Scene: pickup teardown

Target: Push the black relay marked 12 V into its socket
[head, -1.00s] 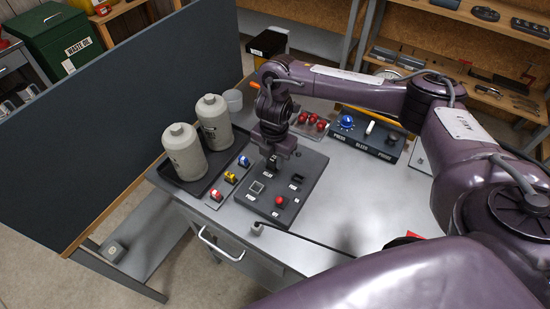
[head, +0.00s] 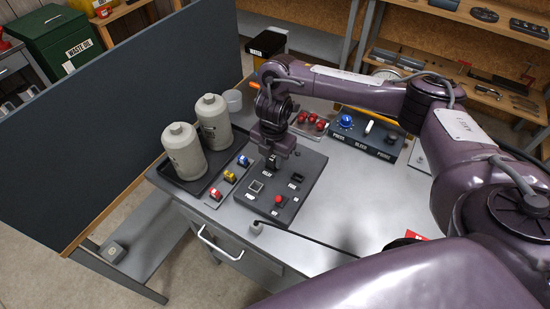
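A dark board (head: 309,166) with labelled sockets lies on the metal bench. It carries a square light-rimmed socket (head: 256,187), a black socket (head: 297,177) and a red button (head: 278,199). My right gripper (head: 271,162) points down at the back left part of the board, just behind a small white label. Something dark is at its fingertips, low over the board or touching it. I cannot make out the relay, its 12 V marking or the socket under the fingers, nor whether the fingers are shut. My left gripper is out of view.
Blue, yellow and red parts sit on a strip (head: 215,199) left of the board. Two grey bottles (head: 184,151) stand in a black tray behind it. A control box (head: 376,146) and red balls (head: 311,121) are at the back.

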